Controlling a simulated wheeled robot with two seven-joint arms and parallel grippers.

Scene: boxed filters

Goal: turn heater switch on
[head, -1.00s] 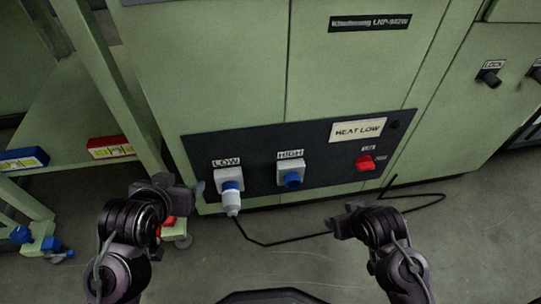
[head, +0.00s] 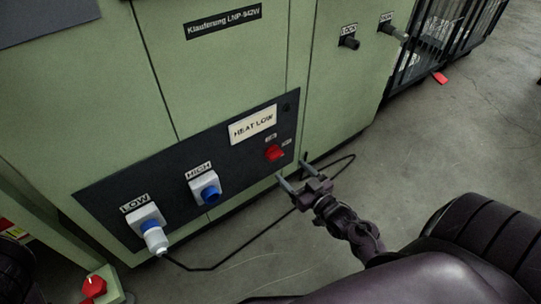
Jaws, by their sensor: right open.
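The red heater switch (head: 274,153) sits on the dark control panel (head: 236,171) of the green machine, below the HEAT LOW sign (head: 253,125). My right gripper (head: 292,180) is open and empty, with its two fingers pointing toward the panel. It is just below and to the right of the switch, apart from it in the picture. The small labels beside the switch are too small to read. My left gripper is not in view.
A white plug sits in the LOW socket (head: 145,219). The blue HIGH socket (head: 206,188) is free. A black cable (head: 216,267) lies on the floor before the machine.

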